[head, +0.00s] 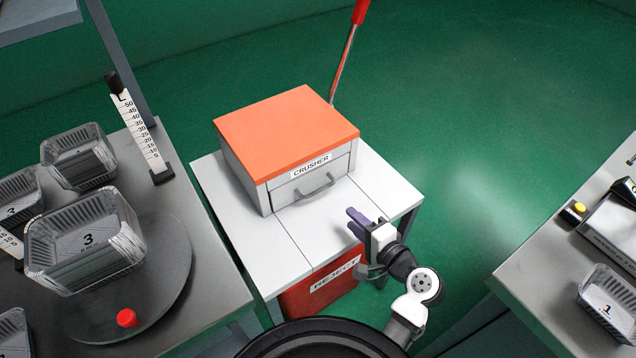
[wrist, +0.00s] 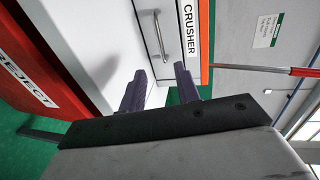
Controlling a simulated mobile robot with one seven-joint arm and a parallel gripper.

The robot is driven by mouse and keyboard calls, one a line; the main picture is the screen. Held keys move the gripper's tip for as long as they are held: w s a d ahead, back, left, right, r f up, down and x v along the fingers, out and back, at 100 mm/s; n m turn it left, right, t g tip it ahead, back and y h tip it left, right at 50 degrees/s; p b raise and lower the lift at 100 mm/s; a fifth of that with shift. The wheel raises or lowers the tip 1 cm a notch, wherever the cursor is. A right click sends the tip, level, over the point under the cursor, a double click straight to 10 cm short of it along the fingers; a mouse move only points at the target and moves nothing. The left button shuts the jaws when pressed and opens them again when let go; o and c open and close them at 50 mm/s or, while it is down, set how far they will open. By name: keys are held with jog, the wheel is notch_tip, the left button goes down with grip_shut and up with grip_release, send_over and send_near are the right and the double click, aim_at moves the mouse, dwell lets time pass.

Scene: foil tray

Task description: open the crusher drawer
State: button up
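The crusher (head: 287,145) is a grey box with an orange top, standing on a small white table. Its drawer (head: 312,184) sits flush in the front face, below the CRUSHER label, and looks shut. The drawer's grey bar handle (head: 317,188) shows clear and untouched; it also shows in the wrist view (wrist: 160,36). My gripper (head: 354,217) is in front of and to the right of the handle, above the table's front part. In the wrist view my gripper (wrist: 160,80) has its two purple fingers apart with nothing between them.
The white table (head: 250,225) has bare room before the crusher. A red REJECT bin (head: 322,290) is beneath its front edge. A red-gripped lever (head: 347,50) rises behind the crusher. Foil trays (head: 88,240) stand on the left bench; another tray (head: 607,303) is on the right bench.

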jog(key=p+x, duration=0.2)
jog(key=x, duration=1.1)
jog(key=shift+w+a, duration=0.1)
jog(key=shift+w, duration=0.05)
grip_shut()
